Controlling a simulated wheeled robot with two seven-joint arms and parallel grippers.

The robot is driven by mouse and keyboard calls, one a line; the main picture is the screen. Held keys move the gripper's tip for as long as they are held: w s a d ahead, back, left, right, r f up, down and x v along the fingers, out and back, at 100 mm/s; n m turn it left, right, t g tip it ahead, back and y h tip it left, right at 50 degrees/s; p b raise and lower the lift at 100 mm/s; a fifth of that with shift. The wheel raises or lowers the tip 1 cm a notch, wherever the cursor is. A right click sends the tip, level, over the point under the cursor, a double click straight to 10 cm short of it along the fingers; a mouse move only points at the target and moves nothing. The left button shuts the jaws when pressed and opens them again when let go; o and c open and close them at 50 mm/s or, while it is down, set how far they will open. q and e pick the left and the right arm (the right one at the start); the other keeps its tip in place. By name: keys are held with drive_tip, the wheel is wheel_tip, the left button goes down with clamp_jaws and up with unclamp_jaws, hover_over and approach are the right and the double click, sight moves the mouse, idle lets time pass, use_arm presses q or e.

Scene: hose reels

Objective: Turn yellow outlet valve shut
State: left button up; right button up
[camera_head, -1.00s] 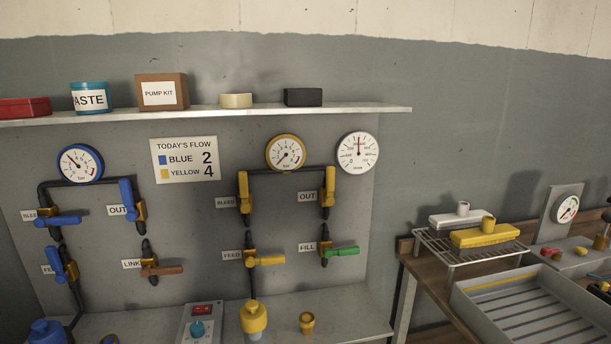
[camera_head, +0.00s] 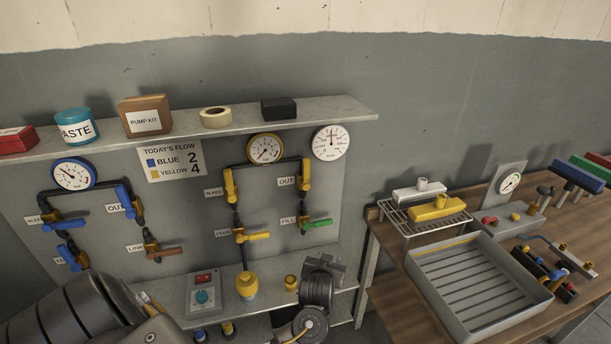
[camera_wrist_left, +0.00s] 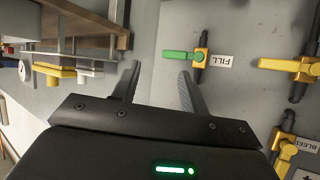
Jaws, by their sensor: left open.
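The yellow outlet valve (camera_head: 304,177) is on the right pipe of the yellow loop, beside an OUT label. Its yellow handle stands upright, in line with the pipe. My left gripper (camera_head: 328,262) is low in front of the panel, below and right of that valve and apart from it. In the left wrist view its two open fingers (camera_wrist_left: 157,82) are empty. The green-handled FILL valve (camera_wrist_left: 183,57) shows upside down beyond the right finger. The outlet valve cannot be made out in the wrist view. My right gripper is not in view.
Other yellow handles are the BLEED valve (camera_head: 229,185) and FEED valve (camera_head: 253,237). The green FILL valve (camera_head: 316,223) is just below the outlet valve. A ledge (camera_head: 262,305) runs under the panel. A bench with a grey tray (camera_head: 415,262) stands at right.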

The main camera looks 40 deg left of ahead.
use_arm(q)
drive_tip(key=w+a+r+n+t+y, duration=0.1)
drive_tip(key=w+a+r+n+y, duration=0.3)
drive_tip(key=r, duration=0.6)
drive_tip(key=n+g+y, duration=0.2)
drive_tip(key=n+y, duration=0.1)
drive_tip(key=y, duration=0.2)
approach(307, 168)
drive_tip(key=p+x, duration=0.3)
drive_tip(key=x, duration=0.6)
drive_tip(key=shift+w+a+p, duration=0.1)
drive_tip(key=shift+a+p, duration=0.15)
drive_tip(key=shift+p, duration=0.1)
drive_tip(key=shift+x, duration=0.75)
drive_tip(key=shift+f, duration=0.1)
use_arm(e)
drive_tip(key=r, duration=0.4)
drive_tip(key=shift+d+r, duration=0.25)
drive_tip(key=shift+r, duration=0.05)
use_arm(q)
drive_tip(key=shift+c, duration=0.2)
clamp_jaws()
